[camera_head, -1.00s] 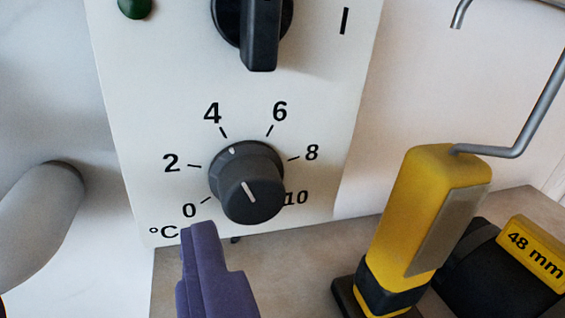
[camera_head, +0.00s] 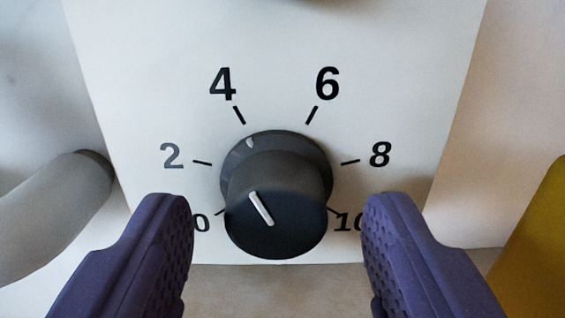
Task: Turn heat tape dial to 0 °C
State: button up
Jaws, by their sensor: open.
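The heat tape dial (camera_head: 285,205) is a dark grey round knob on a white panel (camera_head: 140,60). Its scale runs from 0 at lower left to 10 at lower right. The white mark on its skirt points just to the right of the 4 tick, and the white line on its face leans up and left. My gripper (camera_head: 278,215) is open, with one purple textured finger on each side of the dial. Gaps show between both fingers and the knob. The fingers partly cover the surroundings of the 0 and the 10.
A grey rounded cylinder (camera_head: 55,215) stands at the left, close to the left finger. A yellow object (camera_head: 530,250) is at the right edge, beyond the right finger. A beige surface lies below the panel.

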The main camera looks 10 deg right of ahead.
jog(key=shift+w+d, duration=0.1)
jog(key=shift+w, duration=0.45)
jog(key=c, duration=1)
jog(key=shift+b, duration=0.5)
